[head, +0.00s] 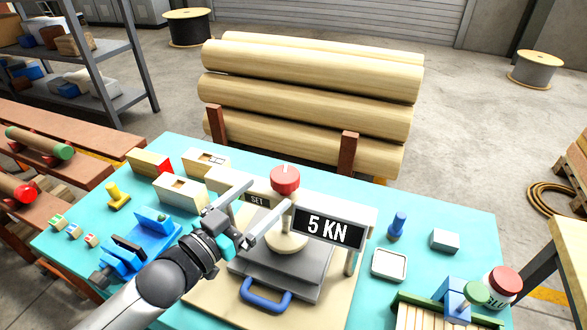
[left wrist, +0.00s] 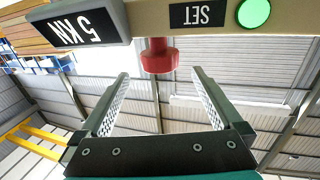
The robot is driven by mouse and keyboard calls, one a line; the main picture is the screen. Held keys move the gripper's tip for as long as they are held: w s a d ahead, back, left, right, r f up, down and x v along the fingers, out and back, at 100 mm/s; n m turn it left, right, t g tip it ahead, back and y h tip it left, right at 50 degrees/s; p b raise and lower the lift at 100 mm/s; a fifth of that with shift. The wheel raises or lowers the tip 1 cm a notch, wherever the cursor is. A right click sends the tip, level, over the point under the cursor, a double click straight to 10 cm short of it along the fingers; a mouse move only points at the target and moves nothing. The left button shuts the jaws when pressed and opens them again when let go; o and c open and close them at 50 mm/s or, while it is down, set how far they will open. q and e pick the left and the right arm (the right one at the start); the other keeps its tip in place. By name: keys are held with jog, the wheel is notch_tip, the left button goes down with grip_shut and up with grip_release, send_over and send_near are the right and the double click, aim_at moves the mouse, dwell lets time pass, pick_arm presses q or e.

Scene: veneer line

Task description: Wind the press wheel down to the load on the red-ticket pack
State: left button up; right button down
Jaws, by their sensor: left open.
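The press stands in the middle of the teal table, with a red wheel (head: 285,180) on top. Its sign (head: 328,229) reads 5 KN, and a SET label (head: 257,199) is beside it. My left gripper (head: 268,195) is open and empty, its fingers pointing at the wheel. In the left wrist view the wheel (left wrist: 158,55) shows between and beyond the open fingers (left wrist: 160,73), apart from them. A green lamp (left wrist: 253,12) is lit beside the SET label there. Grey plates (head: 270,262) lie under the press's pale round head. I cannot make out a red-ticket pack.
A red-ended box (head: 150,163), pale boxes (head: 181,190) and a blue fixture (head: 150,232) stand left of the press. A blue peg (head: 397,225), a white tray (head: 389,264) and a glue jar (head: 502,285) stand right. Logs (head: 310,90) are stacked behind the table.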

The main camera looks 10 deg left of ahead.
aim_at(294, 169)
pick_arm(q)
jog(key=x, duration=1)
jog(key=shift+w, duration=0.15)
jog(key=c, duration=1.3)
